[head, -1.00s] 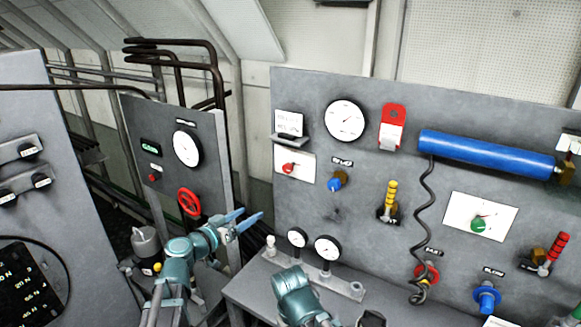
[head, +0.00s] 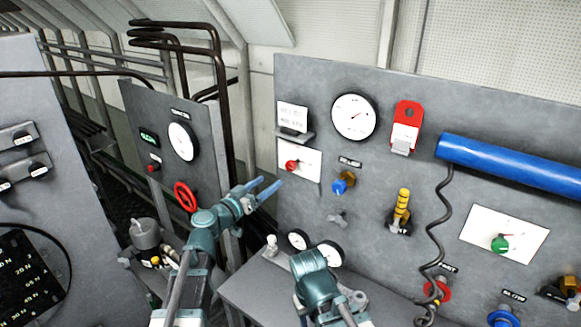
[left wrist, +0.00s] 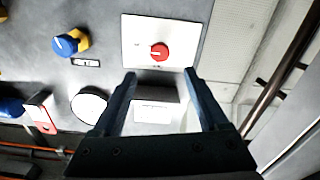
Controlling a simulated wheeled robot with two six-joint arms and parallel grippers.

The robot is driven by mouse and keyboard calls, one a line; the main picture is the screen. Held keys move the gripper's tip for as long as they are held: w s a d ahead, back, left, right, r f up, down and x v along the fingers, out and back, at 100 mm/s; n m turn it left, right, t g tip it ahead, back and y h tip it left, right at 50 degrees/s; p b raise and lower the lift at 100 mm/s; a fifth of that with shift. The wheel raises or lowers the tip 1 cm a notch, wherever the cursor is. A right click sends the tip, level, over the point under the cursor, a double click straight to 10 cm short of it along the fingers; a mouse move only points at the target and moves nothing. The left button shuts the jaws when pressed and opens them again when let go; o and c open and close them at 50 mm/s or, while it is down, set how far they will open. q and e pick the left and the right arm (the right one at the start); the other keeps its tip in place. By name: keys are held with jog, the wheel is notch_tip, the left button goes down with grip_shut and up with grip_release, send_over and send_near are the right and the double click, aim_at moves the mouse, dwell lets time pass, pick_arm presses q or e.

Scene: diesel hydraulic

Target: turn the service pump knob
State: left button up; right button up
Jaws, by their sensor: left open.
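A red knob on a white plate (head: 292,166) sits at the left of the large grey panel. In the left wrist view the red knob (left wrist: 159,52) is just beyond the fingertips, roughly centred between them and apart from them. The small labels are too blurred to tell which knob is the service pump's. A blue knob (head: 343,184) and a green knob (head: 500,244) are farther right. My left gripper (head: 270,185) is open and empty, in front of the panel's left edge; it also shows in the left wrist view (left wrist: 160,76). My right arm shows low in the middle, its fingers unseen.
A yellow-banded lever (head: 402,205) and a blue cylinder (head: 515,163) with a coiled cord stand out from the panel. Small gauges (head: 298,240) stand on the ledge below. A side panel (head: 160,115) with a red handwheel (head: 185,196) is at left.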

aim_at(289, 167)
pick_arm(q)
jog(key=x, duration=1.2)
grip_shut()
